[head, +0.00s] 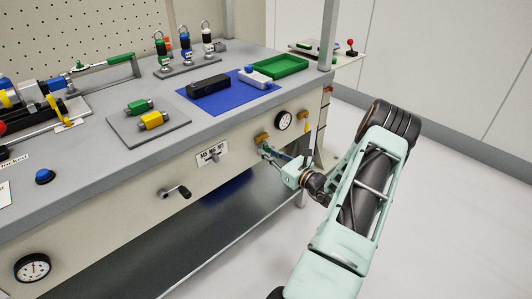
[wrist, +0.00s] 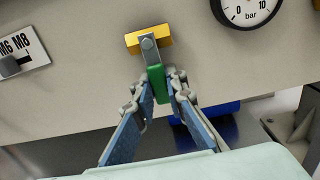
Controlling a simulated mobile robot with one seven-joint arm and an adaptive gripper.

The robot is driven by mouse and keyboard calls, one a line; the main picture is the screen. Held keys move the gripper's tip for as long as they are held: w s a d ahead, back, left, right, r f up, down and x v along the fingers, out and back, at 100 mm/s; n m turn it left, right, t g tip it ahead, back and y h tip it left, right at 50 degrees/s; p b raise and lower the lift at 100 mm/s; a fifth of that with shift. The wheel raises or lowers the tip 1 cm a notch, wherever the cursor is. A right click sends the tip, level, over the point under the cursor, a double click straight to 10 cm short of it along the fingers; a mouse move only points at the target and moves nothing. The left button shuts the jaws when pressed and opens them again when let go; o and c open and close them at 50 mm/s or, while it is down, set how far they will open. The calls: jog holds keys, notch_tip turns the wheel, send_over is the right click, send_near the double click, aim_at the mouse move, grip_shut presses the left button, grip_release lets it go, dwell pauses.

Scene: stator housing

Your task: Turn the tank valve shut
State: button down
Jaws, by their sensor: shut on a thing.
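The tank valve has a yellow brass body (wrist: 150,39) on the bench's front panel, with a grey lever ending in a green handle (wrist: 156,84). In the wrist view the lever hangs down from the body, roughly square to it. My gripper (wrist: 161,80) is shut on the green handle, one finger on each side. In the head view the brass body (head: 262,138) shows left of the pressure gauge, with my gripper (head: 272,153) just below it. There the green handle is mostly hidden by my gripper.
The pressure gauge (wrist: 246,8) is close right of the valve. The M6/M8 selector (head: 212,154) and a crank (head: 176,192) are to the left. Another brass fitting (head: 304,115) is right of the gauge. A lower shelf (head: 200,235) lies beneath; floor is clear at right.

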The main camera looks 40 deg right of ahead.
jog(key=shift+d, duration=0.1)
jog(key=c, duration=1.9)
grip_release()
jog(key=shift+c, duration=0.2)
jog(key=s, duration=1.2)
jog(key=shift+d, duration=0.45)
